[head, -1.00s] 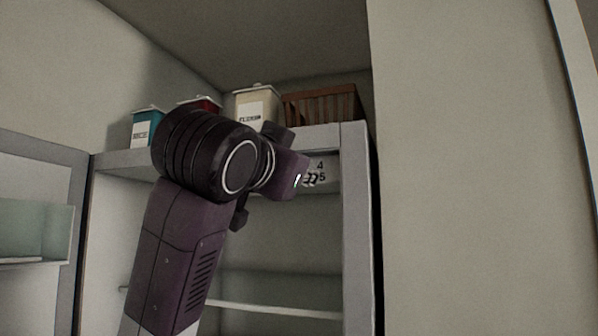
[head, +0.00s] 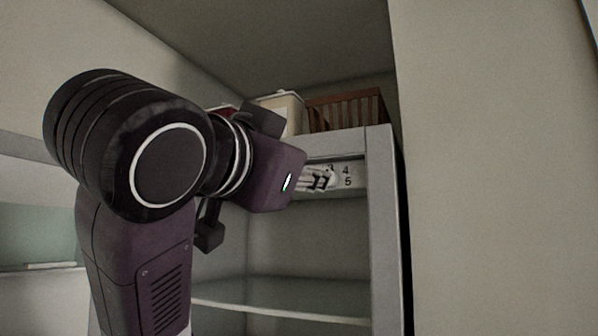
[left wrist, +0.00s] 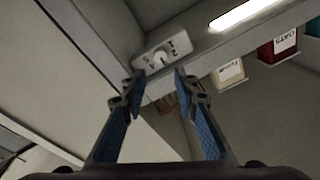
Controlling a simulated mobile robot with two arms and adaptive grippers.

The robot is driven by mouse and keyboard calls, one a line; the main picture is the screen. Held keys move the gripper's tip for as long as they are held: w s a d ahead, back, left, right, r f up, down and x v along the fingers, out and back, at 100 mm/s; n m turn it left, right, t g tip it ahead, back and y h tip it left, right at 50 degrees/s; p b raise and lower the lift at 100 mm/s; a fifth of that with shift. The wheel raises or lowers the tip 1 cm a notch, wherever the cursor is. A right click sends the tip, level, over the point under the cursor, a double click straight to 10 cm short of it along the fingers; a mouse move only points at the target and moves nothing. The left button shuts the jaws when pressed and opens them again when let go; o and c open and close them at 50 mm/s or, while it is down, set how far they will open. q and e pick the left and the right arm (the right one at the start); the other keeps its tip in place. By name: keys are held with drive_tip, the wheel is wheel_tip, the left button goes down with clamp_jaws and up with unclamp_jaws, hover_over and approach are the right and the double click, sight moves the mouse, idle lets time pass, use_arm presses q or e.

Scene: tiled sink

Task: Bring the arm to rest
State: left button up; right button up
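My left arm reaches in from the left in the head view, its wrist at the top of an open refrigerator. Its gripper (head: 319,181) shows only as small dark fingers in front of a white dial panel (head: 347,176) marked with numbers. In the left wrist view the two blue-padded fingers of my left gripper (left wrist: 160,79) are apart with nothing between them. The dial panel with its round knob (left wrist: 161,57) shows just beyond the fingertips. I cannot tell whether the fingers touch it. My right gripper is in neither view.
The refrigerator frame (head: 381,225) stands open, with a shelf (head: 290,303) below the arm. A cream canister (head: 284,106), a red one and a brown slatted basket (head: 346,110) stand on top. A plain wall (head: 490,180) fills the right side.

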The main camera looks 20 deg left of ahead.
use_arm(q)
drive_tip(key=shift+s+a+f, duration=0.1)
drive_tip(key=shift+s+f, duration=0.05)
drive_tip(key=shift+s, duration=0.45)
